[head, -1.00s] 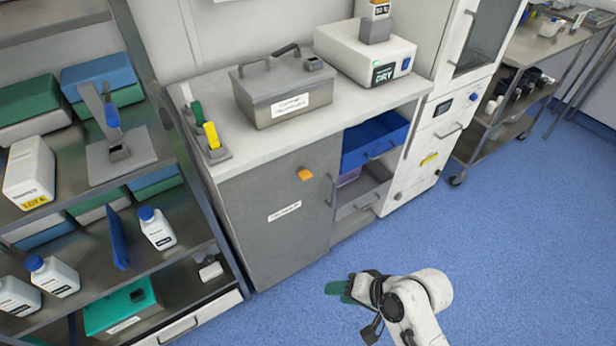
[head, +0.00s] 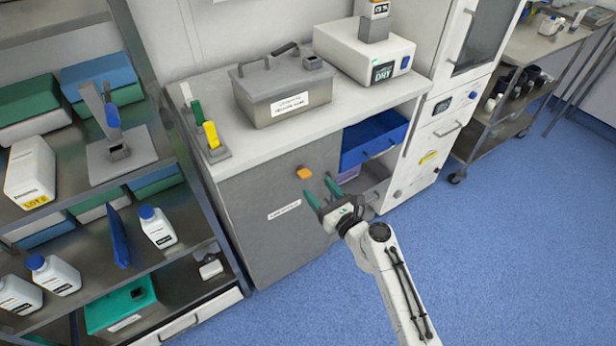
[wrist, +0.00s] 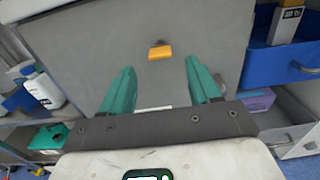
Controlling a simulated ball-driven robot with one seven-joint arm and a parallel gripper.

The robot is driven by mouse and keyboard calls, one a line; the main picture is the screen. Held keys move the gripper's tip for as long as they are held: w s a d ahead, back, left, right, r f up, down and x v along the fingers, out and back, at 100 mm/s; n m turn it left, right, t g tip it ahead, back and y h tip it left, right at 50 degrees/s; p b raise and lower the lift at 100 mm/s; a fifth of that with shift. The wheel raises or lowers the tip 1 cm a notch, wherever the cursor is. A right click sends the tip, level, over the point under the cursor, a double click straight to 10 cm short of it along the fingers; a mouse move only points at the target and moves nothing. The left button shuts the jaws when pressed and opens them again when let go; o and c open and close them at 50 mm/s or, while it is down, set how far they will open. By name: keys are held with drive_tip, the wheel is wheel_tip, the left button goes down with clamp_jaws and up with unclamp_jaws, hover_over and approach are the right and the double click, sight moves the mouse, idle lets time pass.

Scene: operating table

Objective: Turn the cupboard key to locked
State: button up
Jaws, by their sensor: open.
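The cupboard (head: 262,232) has a grey door below the white counter, with a white label on it. The orange key (head: 304,173) sits high on the door, right of its middle. In the wrist view the key (wrist: 160,52) lies roughly level, ahead of and between my fingertips. My gripper (head: 320,190) has green fingers spread wide and empty, in front of the door and a little below and right of the key. In the wrist view my gripper (wrist: 160,75) also shows open, apart from the key. My gripper hides the door handle in the head view.
An open blue drawer (head: 372,140) is right of the door, with a grey drawer below. A shelf rack (head: 75,215) with bottles and boxes stands at the left. A grey lidded box (head: 275,100) stands on the counter (head: 215,85). Blue floor (head: 480,270) at the right is clear.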

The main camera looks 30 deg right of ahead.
sight(308, 177)
drive_tip(key=w, duration=0.4)
drive_tip(key=w+b, duration=0.1)
drive_tip(key=w, duration=0.1)
drive_tip(key=shift+w+a, duration=0.2)
drive_tip(key=shift+a, duration=0.2)
drive_tip(key=shift+c, duration=0.4)
drive_tip(key=c, duration=1)
drive_tip(key=shift+o, duration=0.2)
drive_tip(key=shift+a+f+n+b, duration=0.15)
drive_tip(key=shift+n+b, duration=1.9)
drive_tip(key=shift+n, duration=2.45)
drive_tip(key=shift+a+f+n+b, duration=0.1)
drive_tip(key=shift+n+b, duration=1.9)
drive_tip(key=shift+n, duration=2.5)
